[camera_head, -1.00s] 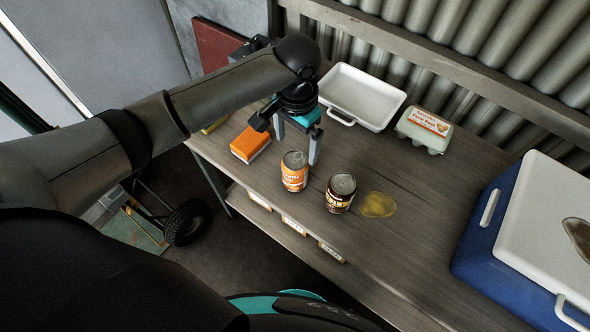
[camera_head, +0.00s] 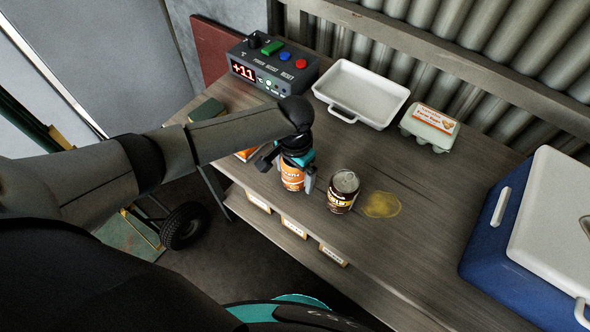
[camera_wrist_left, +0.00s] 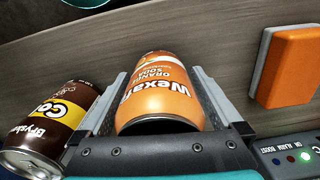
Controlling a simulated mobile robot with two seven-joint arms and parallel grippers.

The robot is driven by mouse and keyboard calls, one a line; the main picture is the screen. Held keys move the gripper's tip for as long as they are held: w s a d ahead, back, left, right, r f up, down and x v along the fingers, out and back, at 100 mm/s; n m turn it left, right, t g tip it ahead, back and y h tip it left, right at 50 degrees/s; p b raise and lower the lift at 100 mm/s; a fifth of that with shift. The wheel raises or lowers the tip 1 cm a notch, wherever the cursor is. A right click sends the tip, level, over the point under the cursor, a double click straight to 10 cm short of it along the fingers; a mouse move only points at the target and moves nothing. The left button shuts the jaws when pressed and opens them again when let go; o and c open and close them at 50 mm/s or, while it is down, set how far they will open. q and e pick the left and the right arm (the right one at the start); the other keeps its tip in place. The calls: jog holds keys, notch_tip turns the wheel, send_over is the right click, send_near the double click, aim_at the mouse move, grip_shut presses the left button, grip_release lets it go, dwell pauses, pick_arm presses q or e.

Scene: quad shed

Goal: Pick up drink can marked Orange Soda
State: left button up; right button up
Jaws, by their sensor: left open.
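The orange soda can (camera_head: 292,176), orange with white lettering, stands upright on the wooden table near its front edge. In the left wrist view the can (camera_wrist_left: 160,92) reads "Orange Soda" and sits between the two fingers. My left gripper (camera_head: 291,183) is open around the can from above, a finger on each side. Its top is hidden under the gripper in the head view. A brown cola can (camera_head: 341,194) stands just right of it, and shows left of the fingers in the left wrist view (camera_wrist_left: 50,125). My right gripper is not in view.
An orange and grey sponge (camera_wrist_left: 289,66) lies left of the can, mostly behind my arm. A yellow spill (camera_head: 381,205) is right of the cola can. A white tray (camera_head: 340,113), egg carton (camera_head: 430,127), control box (camera_head: 270,66) and blue cooler (camera_head: 490,253) stand farther off.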

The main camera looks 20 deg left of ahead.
pick_arm(q)
jog(key=shift+f, duration=0.1)
jog(key=c, duration=1.5)
grip_shut()
